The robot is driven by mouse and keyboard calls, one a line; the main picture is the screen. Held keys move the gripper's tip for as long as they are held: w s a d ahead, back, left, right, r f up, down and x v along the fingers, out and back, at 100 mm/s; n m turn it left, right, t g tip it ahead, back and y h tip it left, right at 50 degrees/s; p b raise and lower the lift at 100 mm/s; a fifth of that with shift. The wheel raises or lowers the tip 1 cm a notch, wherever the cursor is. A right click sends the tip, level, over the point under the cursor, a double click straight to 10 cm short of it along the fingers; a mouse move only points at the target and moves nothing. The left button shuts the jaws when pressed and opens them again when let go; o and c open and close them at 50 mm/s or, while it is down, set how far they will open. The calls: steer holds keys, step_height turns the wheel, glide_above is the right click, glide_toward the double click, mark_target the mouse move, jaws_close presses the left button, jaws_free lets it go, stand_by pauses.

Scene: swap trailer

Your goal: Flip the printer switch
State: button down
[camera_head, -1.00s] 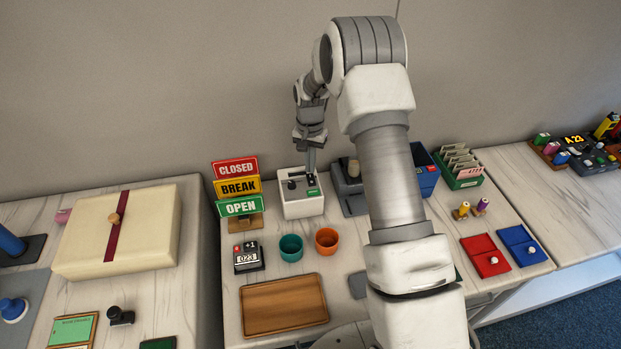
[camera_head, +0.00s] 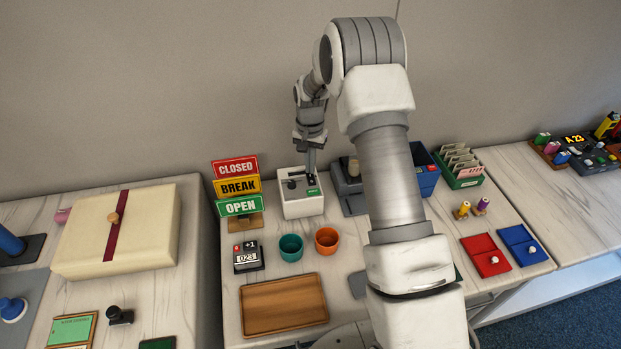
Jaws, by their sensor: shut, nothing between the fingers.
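The likely printer is a small white box (camera_head: 302,207) with a dark top panel and a small green label on it. It stands against the wall, just right of the sign stack. My gripper (camera_head: 311,176) points down at the right part of its top panel. It is shut and holds nothing. The fingertips are at or just above the panel; I cannot tell whether they touch. The switch is too small to make out, and the gripper covers part of the panel.
A CLOSED/BREAK/OPEN sign stack (camera_head: 238,187) stands close on the left. A dark grey device (camera_head: 353,204) stands close on the right. Teal (camera_head: 291,247) and orange (camera_head: 327,241) cups, a counter (camera_head: 248,258) and a wooden tray (camera_head: 283,305) lie in front.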

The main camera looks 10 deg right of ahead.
steer(key=shift+f+b, duration=0.5)
steer(key=shift+f, duration=0.25)
steer(key=shift+r, duration=0.15)
steer(key=shift+r+p, duration=1.9)
steer(key=shift+r, duration=1.5)
